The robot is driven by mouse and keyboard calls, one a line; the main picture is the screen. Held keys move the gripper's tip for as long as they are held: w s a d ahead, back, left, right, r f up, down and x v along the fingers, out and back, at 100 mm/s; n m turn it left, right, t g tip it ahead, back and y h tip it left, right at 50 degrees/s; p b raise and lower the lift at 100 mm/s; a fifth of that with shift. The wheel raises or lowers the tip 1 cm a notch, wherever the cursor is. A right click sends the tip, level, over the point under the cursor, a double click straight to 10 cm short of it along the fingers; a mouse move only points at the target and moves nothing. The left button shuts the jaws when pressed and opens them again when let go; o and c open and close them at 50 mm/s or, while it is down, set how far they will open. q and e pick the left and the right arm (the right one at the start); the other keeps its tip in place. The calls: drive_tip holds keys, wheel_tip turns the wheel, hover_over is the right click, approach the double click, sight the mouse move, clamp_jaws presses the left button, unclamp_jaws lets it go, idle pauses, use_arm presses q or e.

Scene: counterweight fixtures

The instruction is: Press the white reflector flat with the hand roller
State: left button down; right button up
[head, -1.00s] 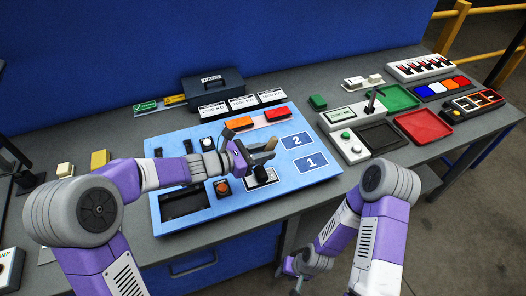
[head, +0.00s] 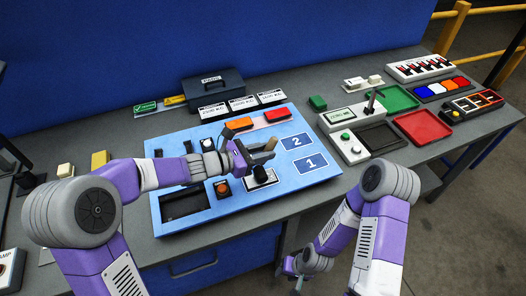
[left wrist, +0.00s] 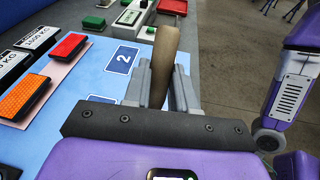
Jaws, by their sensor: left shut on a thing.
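My left gripper (head: 268,150) is shut on the wooden handle (left wrist: 163,62) of what looks like the hand roller. The handle stands up between the grey fingers in the left wrist view; its lower end is hidden. The gripper is over the front middle of the light blue board (head: 228,201), above a small white-and-black fixture (head: 261,178). A pale strip at the back of the board carries an orange block (head: 239,123) and a red block (head: 277,114). I cannot clearly identify the white reflector. My right gripper (head: 297,284) hangs low in front of the bench, its fingers unclear.
Number plates 1 (head: 312,163) and 2 (head: 296,142) lie right of my left gripper. Weight labels (head: 243,103) stand behind the board. A control box (head: 349,146), a red tray (head: 423,126) and a green tray (head: 398,98) are to the right. A dark box (head: 212,85) stands behind.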

sight(275, 139)
use_arm(q)
drive_tip(key=shift+d+r, duration=0.15)
drive_tip(key=shift+r, duration=0.05)
idle(0.3)
drive_tip(key=shift+w+d+b, duration=0.25)
drive_tip(key=shift+d+b, duration=0.05)
drive_tip(key=shift+d, duration=0.5)
drive_tip(key=shift+w+d+b, duration=0.25)
drive_tip(key=shift+d, duration=0.5)
drive_tip(key=shift+f+b, duration=0.5)
drive_tip(key=shift+f, duration=0.1)
idle(0.4)
drive_tip(key=shift+r+p, duration=2.8)
drive_tip(key=shift+r, duration=0.85)
drive_tip(key=shift+f, duration=0.1)
